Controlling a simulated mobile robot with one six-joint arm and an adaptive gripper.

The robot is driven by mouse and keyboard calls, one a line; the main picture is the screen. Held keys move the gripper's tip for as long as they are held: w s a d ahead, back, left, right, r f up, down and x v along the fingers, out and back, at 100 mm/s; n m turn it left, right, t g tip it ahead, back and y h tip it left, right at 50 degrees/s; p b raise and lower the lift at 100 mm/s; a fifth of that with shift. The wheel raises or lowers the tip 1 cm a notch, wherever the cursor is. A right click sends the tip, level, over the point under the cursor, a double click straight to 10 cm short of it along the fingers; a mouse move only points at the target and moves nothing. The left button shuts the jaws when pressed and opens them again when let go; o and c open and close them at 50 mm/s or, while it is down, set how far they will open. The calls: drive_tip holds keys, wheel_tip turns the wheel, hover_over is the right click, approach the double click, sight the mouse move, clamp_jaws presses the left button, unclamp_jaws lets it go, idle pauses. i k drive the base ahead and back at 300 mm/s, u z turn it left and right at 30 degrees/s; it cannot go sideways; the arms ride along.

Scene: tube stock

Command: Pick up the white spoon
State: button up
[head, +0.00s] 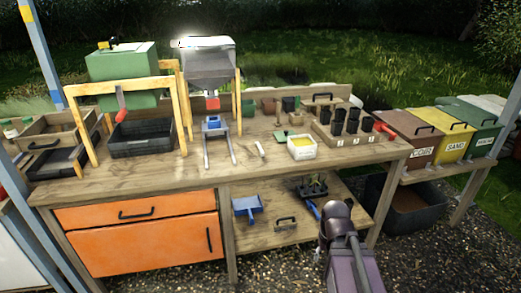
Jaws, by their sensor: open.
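A small pale, slim thing (260,149) lies on the wooden bench top, in front of a green trowel-like tool. It may be the white spoon, but it is too small to be sure.
A hopper (209,62) and black crate (140,142) are to the left. A blue scoop (247,205) lies on the lower shelf.

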sight(257, 144)
drive_tip(key=i, duration=1)
